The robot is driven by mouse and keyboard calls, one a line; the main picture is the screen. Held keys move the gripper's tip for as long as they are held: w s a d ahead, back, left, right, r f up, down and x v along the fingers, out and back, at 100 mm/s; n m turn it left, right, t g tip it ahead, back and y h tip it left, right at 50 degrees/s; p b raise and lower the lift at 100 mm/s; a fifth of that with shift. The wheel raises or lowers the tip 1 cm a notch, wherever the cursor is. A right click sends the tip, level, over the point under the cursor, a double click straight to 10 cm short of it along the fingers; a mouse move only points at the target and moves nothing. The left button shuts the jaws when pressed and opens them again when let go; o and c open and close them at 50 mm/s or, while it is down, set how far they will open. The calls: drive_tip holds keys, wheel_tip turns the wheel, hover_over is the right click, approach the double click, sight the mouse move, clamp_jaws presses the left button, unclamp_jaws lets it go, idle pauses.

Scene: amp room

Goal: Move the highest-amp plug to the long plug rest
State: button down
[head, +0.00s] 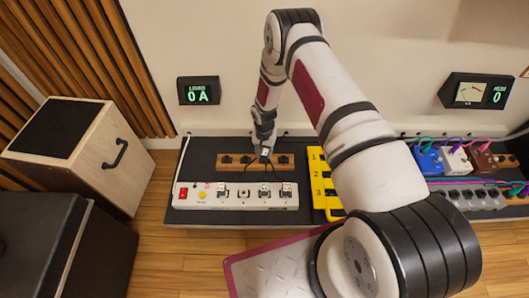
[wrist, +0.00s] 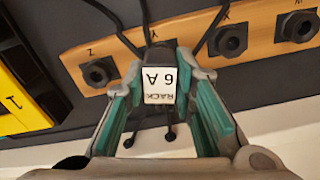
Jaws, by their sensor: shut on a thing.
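My gripper (wrist: 158,100) is shut on a black plug with a white label reading "RACK 6 A" (wrist: 159,86). In the head view my gripper (head: 265,150) is over the long wooden plug rest (head: 233,163). In the wrist view the rest (wrist: 190,36) has black round holders marked Z, Y, X and W. The held plug is in front of the Y holder and hides it. I cannot tell whether it is seated or just above. The Z (wrist: 98,72), X (wrist: 230,41) and W (wrist: 298,27) holders look empty. Black cables run past the plug.
A white power strip (head: 211,203) with several plugs lies in front of the rest. A yellow block (head: 318,170) numbered 1 to 3 stands to the right. The load display (head: 199,91) reads 0 A; the hum display (head: 480,92) reads 0. Pedals (head: 455,160) stand far right.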

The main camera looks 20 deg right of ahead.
drive_tip(key=c, duration=1.2)
unclamp_jaws()
drive_tip(key=shift+c, duration=0.2)
wheel_tip(320, 180, up, 12)
